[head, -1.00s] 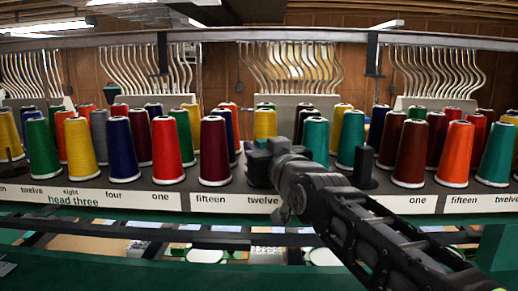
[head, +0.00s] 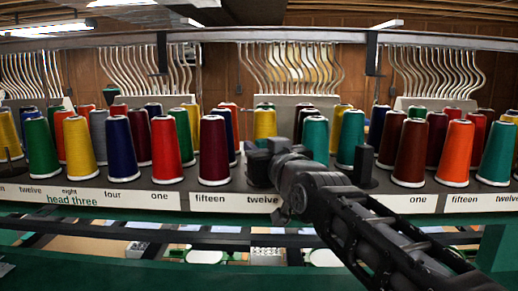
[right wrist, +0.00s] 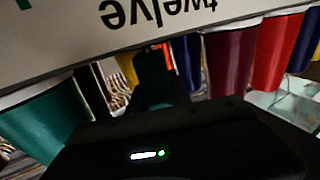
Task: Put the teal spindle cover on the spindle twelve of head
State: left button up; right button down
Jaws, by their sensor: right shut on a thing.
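My right gripper (head: 268,158) is at the front row of the middle head, above the label "twelve" (head: 263,199), between a maroon cone and a teal cone. It is shut on a dark, shadowed teal piece, which I take for the teal spindle cover (right wrist: 153,80). In the head view the gripper mostly hides this piece. In the right wrist view it stands near the middle, with the label upside down above. The spindle itself is hidden, so I cannot tell whether the cover is around it or touching it. My left gripper is not in view.
The maroon cone (head: 214,152) stands close on the left of the gripper, the teal cone (head: 315,139) close on the right. A black post (head: 364,168) stands further right. More thread cones stand behind. A metal rail (head: 270,36) runs overhead.

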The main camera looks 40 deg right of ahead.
jog(key=shift+f, duration=0.3)
jog(key=shift+r, duration=0.1)
jog(key=c, duration=1.1)
grip_release()
jog(key=shift+s, duration=0.1)
jog(key=b+v, duration=0.3)
jog(key=v, duration=0.4)
jog(key=shift+s+a, duration=0.1)
jog(key=shift+s, duration=0.2)
